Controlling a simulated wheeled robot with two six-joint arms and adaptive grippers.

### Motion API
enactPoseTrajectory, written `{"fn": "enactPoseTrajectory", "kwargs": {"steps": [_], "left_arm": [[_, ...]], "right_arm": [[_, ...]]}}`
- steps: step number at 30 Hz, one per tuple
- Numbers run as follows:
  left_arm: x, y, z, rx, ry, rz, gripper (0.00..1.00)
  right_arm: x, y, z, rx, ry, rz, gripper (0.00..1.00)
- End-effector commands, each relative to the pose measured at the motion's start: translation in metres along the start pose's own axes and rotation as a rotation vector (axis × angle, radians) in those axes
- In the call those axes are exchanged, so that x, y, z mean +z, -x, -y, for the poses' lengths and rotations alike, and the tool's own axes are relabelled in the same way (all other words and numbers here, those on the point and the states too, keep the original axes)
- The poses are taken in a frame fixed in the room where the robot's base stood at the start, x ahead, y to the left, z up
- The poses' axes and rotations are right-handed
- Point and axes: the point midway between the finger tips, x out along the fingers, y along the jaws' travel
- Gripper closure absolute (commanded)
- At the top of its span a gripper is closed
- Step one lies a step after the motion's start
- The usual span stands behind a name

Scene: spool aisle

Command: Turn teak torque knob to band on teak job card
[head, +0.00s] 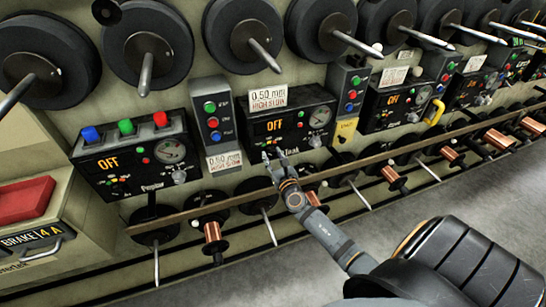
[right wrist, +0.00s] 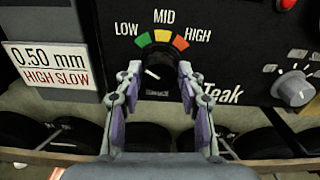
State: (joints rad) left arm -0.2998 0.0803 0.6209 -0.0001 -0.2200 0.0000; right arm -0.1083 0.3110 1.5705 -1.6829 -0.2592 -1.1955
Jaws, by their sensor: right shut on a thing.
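My right gripper (head: 270,157) is at the lower edge of the Teak panel (head: 292,122), whose display reads OFF. In the right wrist view its fingers (right wrist: 158,75) are closed on both sides of the dark Teak torque knob (right wrist: 157,85). The knob's white pointer slants toward the upper left. Above it is an arc of green LOW, yellow MID and orange HIGH bands (right wrist: 162,39). A job card (head: 268,96) above the Teak panel reads HIGH SLOW; a similar card (head: 224,160) hangs at its lower left (right wrist: 46,66). My left gripper is not in view.
Another grey knob (right wrist: 294,88) sits right of the Teak knob. A button box (head: 213,110) and a panel with coloured lamps (head: 135,155) stand to the left. A long rail (head: 400,152) with copper spools runs below. Large black spools line the top.

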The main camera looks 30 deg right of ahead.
Motion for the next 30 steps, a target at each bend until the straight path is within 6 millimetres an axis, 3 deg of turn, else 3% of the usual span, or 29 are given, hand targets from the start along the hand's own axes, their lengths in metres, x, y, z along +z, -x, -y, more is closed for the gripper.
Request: {"fn": "enactPoseTrajectory", "kwargs": {"steps": [11,30], "left_arm": [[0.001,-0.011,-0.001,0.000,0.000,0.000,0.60],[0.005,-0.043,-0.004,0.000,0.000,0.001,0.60]], "right_arm": [[-0.002,0.000,0.000,0.001,-0.162,0.001,0.93],[-0.003,0.000,0.001,0.001,-0.760,0.001,0.93]]}}
